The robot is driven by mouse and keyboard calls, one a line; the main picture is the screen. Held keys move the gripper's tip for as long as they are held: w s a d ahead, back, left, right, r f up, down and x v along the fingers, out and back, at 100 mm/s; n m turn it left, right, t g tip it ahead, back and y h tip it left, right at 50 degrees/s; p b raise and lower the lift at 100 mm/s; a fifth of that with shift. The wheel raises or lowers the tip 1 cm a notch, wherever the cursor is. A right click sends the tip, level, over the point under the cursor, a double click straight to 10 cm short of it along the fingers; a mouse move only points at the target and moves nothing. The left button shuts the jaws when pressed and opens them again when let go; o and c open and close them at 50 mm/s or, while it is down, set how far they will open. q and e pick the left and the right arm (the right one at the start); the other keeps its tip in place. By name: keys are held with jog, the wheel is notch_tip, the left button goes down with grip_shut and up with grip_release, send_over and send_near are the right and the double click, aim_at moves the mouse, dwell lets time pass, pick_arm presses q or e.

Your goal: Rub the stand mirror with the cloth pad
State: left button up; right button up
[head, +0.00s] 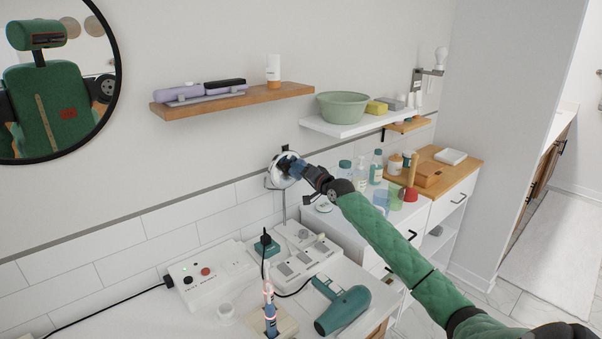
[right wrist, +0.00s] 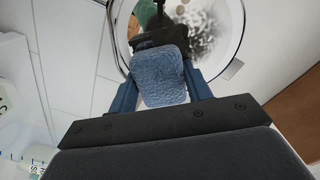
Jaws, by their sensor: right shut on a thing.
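The stand mirror (head: 281,172) is a small round mirror on a thin stand at the back of the white counter, close to the tiled wall. In the right wrist view the mirror (right wrist: 217,30) fills the top, with a dark speckled smudge on the right part of its glass. My right gripper (head: 294,165) is in front of the mirror, shut on the blue cloth pad (right wrist: 160,75). The pad is right at the mirror's face, but I cannot tell whether it touches the glass. My left gripper is not in view.
A teal hair dryer (head: 342,309), a toothbrush holder (head: 284,323) and a white switch box (head: 206,275) stand on the counter below. Bottles (head: 376,167) and cups stand to the right. A wooden shelf (head: 285,94) and a white shelf with a green bowl (head: 342,107) hang above.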

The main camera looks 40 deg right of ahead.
aim_at(293, 174)
jog(key=shift+a+r+p, duration=0.1)
jog(key=shift+a+p, duration=0.4)
jog(key=shift+a, duration=0.1)
jog(key=shift+s+a+p, duration=0.15)
jog(key=shift+a+p, duration=0.85)
jog(key=shift+a, duration=0.45)
jog(key=shift+a+p, duration=0.6)
jog(key=shift+p, duration=0.05)
jog(key=shift+s+a+p, duration=0.15)
jog(key=shift+a+p, duration=0.75)
jog(key=shift+a, duration=0.45)
jog(key=shift+r+p, duration=0.35)
jog(key=shift+p, duration=0.05)
jog(key=shift+d+f+b, duration=0.1)
jog(key=shift+d+b, duration=0.3)
jog(key=shift+d, duration=0.05)
jog(key=shift+d+b, duration=0.8)
jog(key=shift+d, duration=0.8)
jog(key=shift+w+d+f+b, duration=0.1)
jog(key=shift+w+d+b, duration=0.1)
jog(key=shift+d+b, duration=1)
jog(key=shift+d, duration=0.85)
jog(key=shift+w+r, duration=0.15)
jog(key=shift+r, duration=0.05)
